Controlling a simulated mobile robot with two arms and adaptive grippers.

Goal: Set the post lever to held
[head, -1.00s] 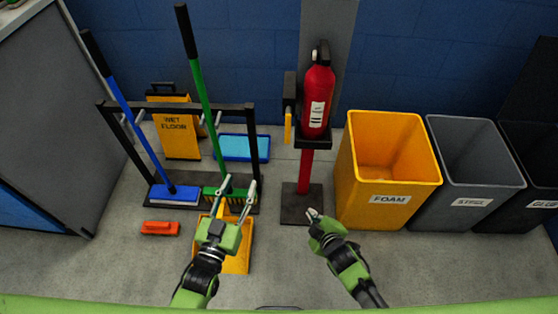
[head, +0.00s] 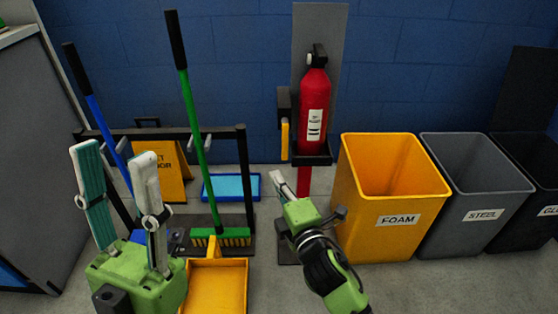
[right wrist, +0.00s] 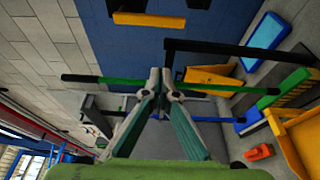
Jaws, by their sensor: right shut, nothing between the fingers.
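The post lever (head: 285,138) is a yellow handle on a black box fixed to the left side of the post. In the head view the handle hangs straight down. It also shows as a yellow bar at the top of the right wrist view (right wrist: 149,19). My right gripper (head: 278,178) is shut and empty, a little below the lever in the head view and apart from it. Its fingertips meet in the right wrist view (right wrist: 160,75). My left gripper (head: 115,155) is open and empty, at the left in front of the broom rack.
A red fire extinguisher (head: 313,110) sits on the post just right of the lever. The yellow foam bin (head: 385,235) and grey steel bin (head: 475,230) stand to the right. The green broom (head: 190,110) and a yellow dustpan (head: 215,285) are to the left.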

